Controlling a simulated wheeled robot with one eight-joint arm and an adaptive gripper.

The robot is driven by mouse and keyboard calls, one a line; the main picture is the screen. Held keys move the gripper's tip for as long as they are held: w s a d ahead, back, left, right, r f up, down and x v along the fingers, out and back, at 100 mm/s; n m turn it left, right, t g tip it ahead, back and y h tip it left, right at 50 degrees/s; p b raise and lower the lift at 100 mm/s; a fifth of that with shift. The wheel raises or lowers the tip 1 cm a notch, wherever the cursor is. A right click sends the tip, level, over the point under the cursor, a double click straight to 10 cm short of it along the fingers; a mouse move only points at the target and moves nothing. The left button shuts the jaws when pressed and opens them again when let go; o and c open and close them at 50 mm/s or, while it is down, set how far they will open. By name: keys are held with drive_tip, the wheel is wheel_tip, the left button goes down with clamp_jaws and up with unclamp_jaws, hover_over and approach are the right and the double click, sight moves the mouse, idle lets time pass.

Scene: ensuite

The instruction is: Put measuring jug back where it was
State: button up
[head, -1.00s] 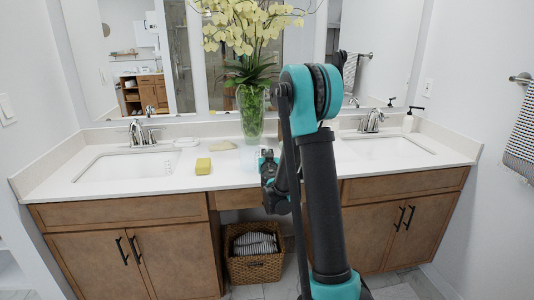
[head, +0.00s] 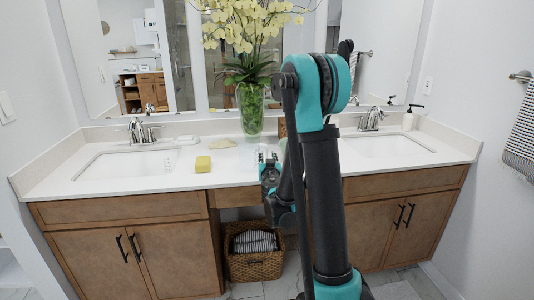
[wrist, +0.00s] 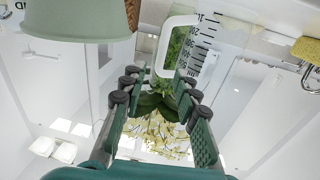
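The measuring jug (wrist: 208,48) is clear, with black scale marks. In the wrist view it is just beyond my fingertips, right of centre. A white-rimmed loop, which looks like its handle, lies ahead between the line of the fingers, with green from the vase showing through it. In the head view the clear jug can hardly be made out beside my gripper. My gripper (head: 268,157) is over the front of the counter between the sinks. It also shows in the wrist view (wrist: 160,80), with its two fingers apart and nothing clearly held between them.
The yellow sponge (head: 203,164) lies left of my gripper on the counter (head: 130,181). The glass vase of yellow flowers (head: 250,112) stands behind. A pale green vessel (wrist: 75,18) is close to one finger in the wrist view. A soap bottle (head: 410,119) stands far right.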

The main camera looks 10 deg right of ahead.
drive_tip(key=s+d+f+m+g+h, duration=0.1)
drive_tip(key=s+d+f+g+h, duration=0.15)
drive_tip(key=s+d, duration=0.45)
drive_tip(key=s+d+f+m+g+h, duration=0.2)
drive_tip(key=s+d+g, duration=0.2)
drive_tip(key=s, duration=0.7)
drive_tip(key=s+a+f+n+g+y, duration=0.2)
drive_tip(key=s+a+f+g+y, duration=0.1)
drive_tip(key=s, duration=0.6)
drive_tip(key=s+a+f+n+g+y, duration=0.2)
drive_tip(key=s+a+f+g+y, duration=0.1)
drive_tip(key=s, duration=0.7)
wheel_tip(320, 180, down, 4)
drive_tip(key=shift+a+r+g, duration=0.15)
drive_tip(key=shift+a+g, duration=0.5)
drive_tip(key=shift+a, duration=0.5)
